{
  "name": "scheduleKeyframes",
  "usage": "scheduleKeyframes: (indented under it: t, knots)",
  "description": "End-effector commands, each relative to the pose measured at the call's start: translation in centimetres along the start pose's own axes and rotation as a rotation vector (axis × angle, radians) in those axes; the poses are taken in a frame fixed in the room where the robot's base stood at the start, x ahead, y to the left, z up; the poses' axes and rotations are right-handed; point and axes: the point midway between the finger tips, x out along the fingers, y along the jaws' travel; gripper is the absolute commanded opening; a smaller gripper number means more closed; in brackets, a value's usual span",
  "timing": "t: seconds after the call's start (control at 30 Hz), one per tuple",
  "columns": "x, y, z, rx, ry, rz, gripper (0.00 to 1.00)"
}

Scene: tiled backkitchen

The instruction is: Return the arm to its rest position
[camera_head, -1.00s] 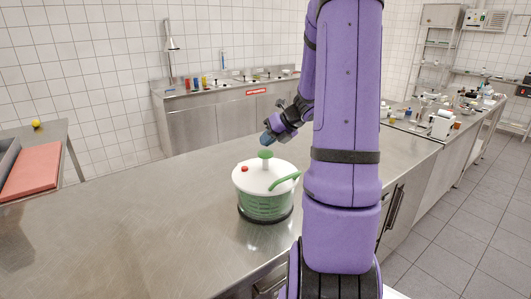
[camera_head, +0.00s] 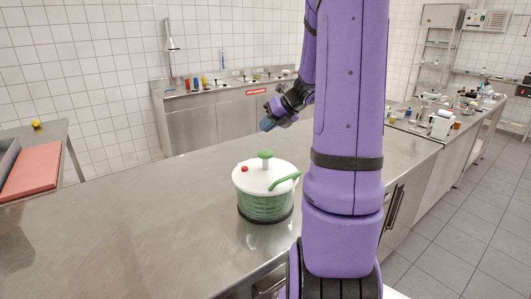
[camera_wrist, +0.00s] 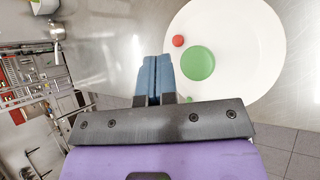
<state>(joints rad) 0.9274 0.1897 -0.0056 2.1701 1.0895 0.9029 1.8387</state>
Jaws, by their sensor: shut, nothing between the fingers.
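My gripper (camera_head: 267,124) is shut and empty, its blue fingers pressed together in the wrist view (camera_wrist: 154,78). In the head view it hangs in the air above the steel counter, near the salad spinner. My purple arm reaches up and out on the right side of the head view. The salad spinner (camera_head: 264,208), with a white lid, green knob, red button and green handle, stands upright on the counter. Its white lid (camera_wrist: 245,35) shows beside the fingers in the wrist view, apart from them.
The steel counter (camera_head: 150,220) is clear to the left of the spinner. A side table with a red board (camera_head: 32,170) and a yellow ball-like item (camera_head: 36,124) stands far left. A sink counter (camera_head: 190,125) is at the back. A cluttered counter (camera_head: 440,122) runs along the right.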

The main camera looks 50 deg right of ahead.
Motion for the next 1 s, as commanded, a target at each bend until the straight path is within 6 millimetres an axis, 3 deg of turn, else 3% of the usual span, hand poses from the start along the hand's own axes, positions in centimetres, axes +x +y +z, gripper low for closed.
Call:
scheduleKeyframes:
  t: [0.8, 0.9, 1.0]
  knots:
    - [0.0, 0.0, 0.0, -0.002, 0.001, 0.000, 0.00]
    - [0.0, 1.1, -0.1, -0.060, 0.014, 0.002, 0.00]
    - [0.1, 4.1, -0.7, -0.232, 0.056, 0.010, 0.00]
